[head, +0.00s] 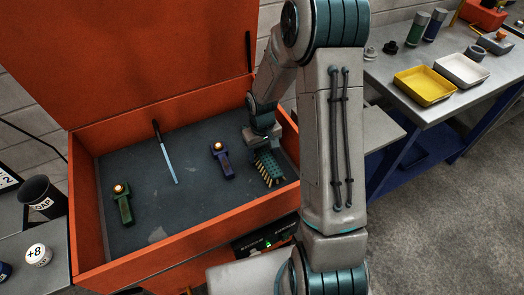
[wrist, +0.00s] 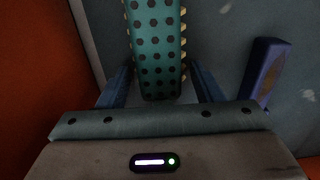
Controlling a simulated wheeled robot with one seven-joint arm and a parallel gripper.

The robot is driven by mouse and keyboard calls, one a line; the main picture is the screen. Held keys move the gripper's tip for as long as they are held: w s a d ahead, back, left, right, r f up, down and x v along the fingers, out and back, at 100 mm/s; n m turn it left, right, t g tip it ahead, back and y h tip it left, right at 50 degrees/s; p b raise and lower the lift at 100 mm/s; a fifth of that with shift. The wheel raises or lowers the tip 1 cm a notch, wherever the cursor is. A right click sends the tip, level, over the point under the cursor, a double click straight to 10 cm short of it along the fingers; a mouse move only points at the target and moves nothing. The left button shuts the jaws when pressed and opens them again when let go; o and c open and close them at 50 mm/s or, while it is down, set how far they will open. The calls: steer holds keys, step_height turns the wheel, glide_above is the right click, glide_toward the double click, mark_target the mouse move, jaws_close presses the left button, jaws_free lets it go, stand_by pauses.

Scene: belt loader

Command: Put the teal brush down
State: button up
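The teal brush (head: 267,169) has dark dots and pale bristles along its sides. It is in the right part of the open orange box (head: 180,255), low over the grey floor. My gripper (head: 262,143) is above it, partly hidden by my arm. I cannot tell whether the brush touches the box floor.
A purple-blue tool (head: 222,160) lies just left of the brush. A light-blue-bladed tool (head: 166,157) and a green tool (head: 123,205) lie farther left, with bare floor between. The box's right wall (head: 290,140) is close to the brush.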

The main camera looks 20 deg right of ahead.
mark_target(262, 149)
steer(key=shift+r, duration=0.1)
step_height(262, 149, up, 11)
steer(key=s+r+m+t, duration=0.1)
steer(key=s+r, duration=0.5)
steer(key=s, duration=0.3)
steer(key=s+r+m+t, duration=0.1)
steer(key=s+r+t, duration=0.1)
steer(key=s+r, duration=0.4)
steer(key=s, duration=0.4)
steer(key=shift+a+r, duration=0.3)
steer(key=shift+o, duration=0.4)
stand_by(0.4)
